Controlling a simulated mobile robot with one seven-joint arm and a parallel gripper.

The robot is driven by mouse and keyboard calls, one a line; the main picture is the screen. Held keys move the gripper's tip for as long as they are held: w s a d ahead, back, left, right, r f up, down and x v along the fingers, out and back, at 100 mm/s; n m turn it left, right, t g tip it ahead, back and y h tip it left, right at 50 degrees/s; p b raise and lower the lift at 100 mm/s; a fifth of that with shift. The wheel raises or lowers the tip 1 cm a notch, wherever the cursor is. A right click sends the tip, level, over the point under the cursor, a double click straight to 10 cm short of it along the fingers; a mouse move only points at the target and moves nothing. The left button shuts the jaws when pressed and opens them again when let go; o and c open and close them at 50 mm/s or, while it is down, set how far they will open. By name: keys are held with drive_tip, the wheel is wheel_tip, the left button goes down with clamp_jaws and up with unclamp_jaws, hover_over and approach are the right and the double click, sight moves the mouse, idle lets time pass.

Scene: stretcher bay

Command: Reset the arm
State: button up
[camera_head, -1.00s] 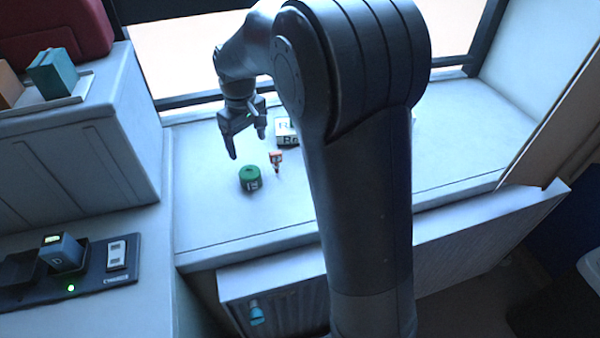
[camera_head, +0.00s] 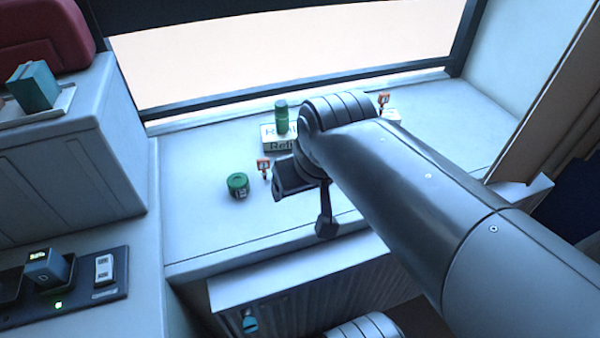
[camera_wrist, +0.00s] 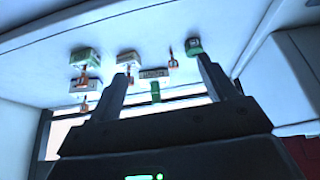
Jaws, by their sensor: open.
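My gripper (camera_head: 300,208) hangs over the front part of the white counter (camera_head: 205,225) in the head view, partly hidden by my own arm. In the wrist view its two fingers are spread apart (camera_wrist: 160,86), with nothing held between them. The counter and its small items lie beyond the fingers there. A green roll (camera_head: 237,185) and a small orange-and-white item (camera_head: 263,168) stand left of the gripper in the head view. The roll also shows near the right finger in the wrist view (camera_wrist: 193,46).
A lettered white box (camera_head: 270,141) and a green cylinder (camera_head: 281,117) stand further back. Another orange-and-white item (camera_head: 383,99) is to the right. A grey cabinet (camera_head: 75,150) and a dark charger panel (camera_head: 90,285) are at left. The counter's left part has free room.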

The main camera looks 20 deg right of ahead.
drive_tip(key=shift+s+d+f+m, duration=0.1)
drive_tip(key=shift+s+f+m, duration=0.05)
drive_tip(key=shift+s, duration=0.35)
drive_tip(key=shift+s+d+f+m, duration=0.1)
drive_tip(key=shift+s+f+m, duration=0.05)
drive_tip(key=shift+s, duration=0.35)
idle(0.7)
